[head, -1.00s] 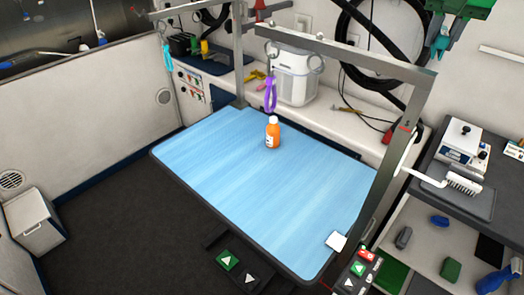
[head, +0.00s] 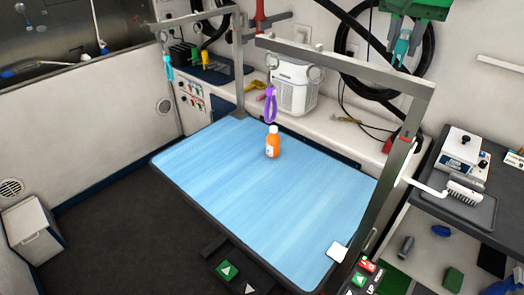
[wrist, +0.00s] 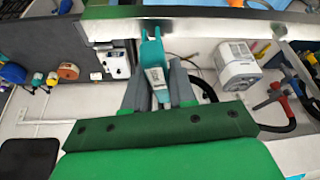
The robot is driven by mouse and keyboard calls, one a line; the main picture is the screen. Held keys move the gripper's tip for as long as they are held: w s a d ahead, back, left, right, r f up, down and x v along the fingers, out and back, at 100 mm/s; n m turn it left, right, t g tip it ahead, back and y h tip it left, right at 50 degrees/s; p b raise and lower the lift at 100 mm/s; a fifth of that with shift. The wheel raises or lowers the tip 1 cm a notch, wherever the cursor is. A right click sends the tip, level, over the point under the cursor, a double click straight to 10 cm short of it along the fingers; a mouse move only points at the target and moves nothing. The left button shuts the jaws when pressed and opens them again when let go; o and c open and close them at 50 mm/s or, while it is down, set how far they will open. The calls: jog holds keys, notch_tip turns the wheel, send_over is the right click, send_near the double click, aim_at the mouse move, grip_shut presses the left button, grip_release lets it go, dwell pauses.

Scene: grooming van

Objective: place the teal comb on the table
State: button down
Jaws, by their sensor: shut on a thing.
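My gripper (head: 402,40) is at the top right of the head view, above and behind the right post of the table frame. It is shut on the teal comb (head: 403,47), which hangs down below the green gripper body. In the wrist view the teal comb (wrist: 151,50) sits between the two grey fingers of my gripper (wrist: 158,85); a pale label shows on it. The table (head: 225,190) has a light blue top with a dark rim. The comb is in the air, apart from the table.
An orange bottle (head: 273,143) stands on the table near its back edge. A purple loop (head: 270,103) hangs above it from the metal frame (head: 350,62). A white square item (head: 337,251) lies at the front right corner. The left and middle tabletop is clear.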

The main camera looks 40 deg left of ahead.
jog(key=s+a, duration=0.4)
jog(key=s, duration=0.5)
jog(key=s+a+f+n+g+y, duration=0.1)
jog(key=a+f+n, duration=0.2)
jog(key=a+f, duration=0.5)
jog(key=a+f+n+y, duration=0.1)
jog(key=a+f+n, duration=0.2)
jog(key=a+f, duration=0.55)
notch_tip(320, 180, down, 16)
jog(key=w+d+n, duration=0.1)
jog(key=w+d, duration=0.1)
jog(key=w+d+f, duration=0.3)
jog(key=f, duration=0.4)
jog(key=w+d+f, duration=0.3)
jog(key=w+f, duration=0.1)
jog(key=f, duration=0.4)
jog(key=w+a+f, duration=0.7)
jog(key=w+a, duration=0.1)
jog(key=shift+w+f, duration=0.25)
jog(key=shift+f, duration=0.1)
jog(key=shift+w+a+f, duration=0.35)
jog(key=shift+f, duration=0.15)
jog(key=shift+w+a+f, duration=0.3)
jog(key=shift+f, duration=1.6)
